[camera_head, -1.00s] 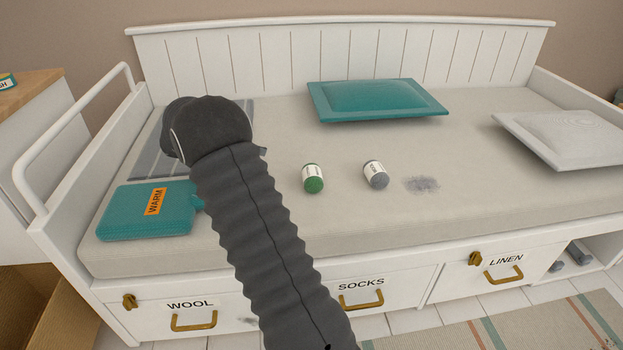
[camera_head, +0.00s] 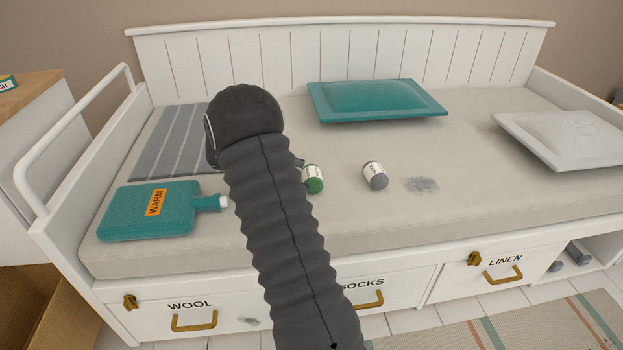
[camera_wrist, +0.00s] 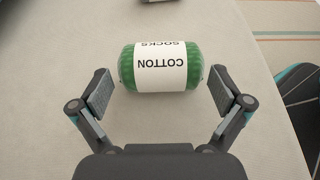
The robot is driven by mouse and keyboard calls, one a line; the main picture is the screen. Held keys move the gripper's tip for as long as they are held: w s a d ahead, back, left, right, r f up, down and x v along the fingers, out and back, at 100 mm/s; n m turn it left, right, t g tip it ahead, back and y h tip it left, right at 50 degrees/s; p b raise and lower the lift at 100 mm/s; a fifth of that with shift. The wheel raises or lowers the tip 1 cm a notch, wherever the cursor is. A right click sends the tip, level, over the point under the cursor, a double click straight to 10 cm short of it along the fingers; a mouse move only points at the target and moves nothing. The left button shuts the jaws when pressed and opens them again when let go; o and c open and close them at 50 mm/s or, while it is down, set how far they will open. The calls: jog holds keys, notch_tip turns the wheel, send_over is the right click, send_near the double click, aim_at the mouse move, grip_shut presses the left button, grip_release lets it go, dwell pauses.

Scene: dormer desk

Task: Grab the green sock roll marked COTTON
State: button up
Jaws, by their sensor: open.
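The green sock roll (camera_wrist: 126,68) lies on its side on the mattress, with a white band that reads COTTON SOCKS upside down in the wrist view. It also shows in the head view (camera_head: 314,186), partly covered on its left by my arm. My gripper (camera_wrist: 160,94) is open and empty, its two fingers spread wide. In the wrist view the roll lies just ahead of the fingertips, roughly centred between them. The fingers do not appear to touch it.
A grey sock roll (camera_head: 376,176) stands to the right of the green one. A teal hot-water bottle (camera_head: 120,215) marked WARM lies at the left front. A striped grey cloth (camera_head: 160,140), a teal pillow (camera_head: 375,98) and a white pillow (camera_head: 570,138) lie around.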

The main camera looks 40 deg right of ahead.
jog(key=x, duration=0.2)
jog(key=shift+s+d+f, duration=0.1)
jog(key=shift+s+d, duration=0.1)
jog(key=c, duration=0.8)
